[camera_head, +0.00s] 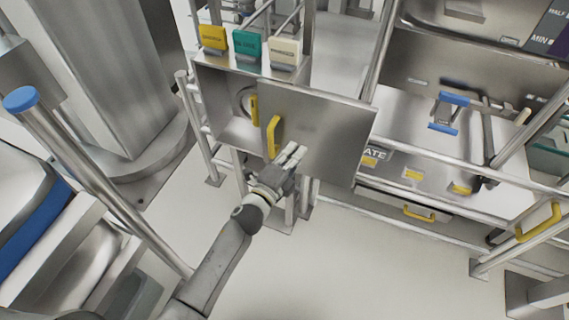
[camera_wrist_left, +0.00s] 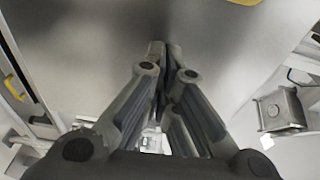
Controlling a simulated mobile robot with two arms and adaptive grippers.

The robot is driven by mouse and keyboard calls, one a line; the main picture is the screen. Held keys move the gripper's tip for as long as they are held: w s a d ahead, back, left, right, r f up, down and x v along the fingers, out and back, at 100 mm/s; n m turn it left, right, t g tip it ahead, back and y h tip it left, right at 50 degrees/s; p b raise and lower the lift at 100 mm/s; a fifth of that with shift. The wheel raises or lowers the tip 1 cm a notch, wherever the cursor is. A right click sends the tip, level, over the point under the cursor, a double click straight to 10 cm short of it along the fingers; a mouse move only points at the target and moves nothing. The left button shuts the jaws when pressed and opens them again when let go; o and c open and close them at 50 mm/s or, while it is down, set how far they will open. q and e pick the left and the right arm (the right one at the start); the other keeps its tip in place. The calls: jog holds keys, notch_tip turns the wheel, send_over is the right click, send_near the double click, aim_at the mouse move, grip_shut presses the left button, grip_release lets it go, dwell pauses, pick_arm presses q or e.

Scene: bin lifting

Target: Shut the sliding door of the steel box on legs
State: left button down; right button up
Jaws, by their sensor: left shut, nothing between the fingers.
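The steel box on legs (camera_head: 225,72) stands in the upper middle of the head view. Its flat sliding door (camera_head: 325,120) covers the right part of the front and reaches past it, with a yellow handle (camera_head: 273,137) near the door's left edge. The left part of the box is open; a round part and a second yellow handle (camera_head: 254,108) show inside. My left gripper (camera_head: 297,154) is shut and empty in front of the door, right of and below its handle. In the left wrist view, its fingertips (camera_wrist_left: 166,47) point at a steel panel; contact is unclear. My right gripper is out of view.
Yellow, green and cream blocks (camera_head: 247,45) sit above the box. A steel bench with rails (camera_head: 450,165) and yellow handles (camera_head: 540,222) stands on the right. A blue-capped post (camera_head: 20,99) is at left. Floor (camera_head: 330,265) is clear below the door.

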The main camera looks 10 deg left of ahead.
pick_arm(q)
jog(key=a, duration=0.2)
jog(key=a+p, duration=0.1)
jog(key=a, duration=0.1)
jog(key=shift+w, duration=0.35)
jog(key=w+a+b, duration=0.1)
jog(key=w+a, duration=0.2)
jog(key=a, duration=0.7)
jog(key=w+a+b, duration=0.2)
jog(key=w+a, duration=0.1)
jog(key=a, duration=0.7)
jog(key=shift+a, duration=0.3)
jog(key=shift+r, duration=0.1)
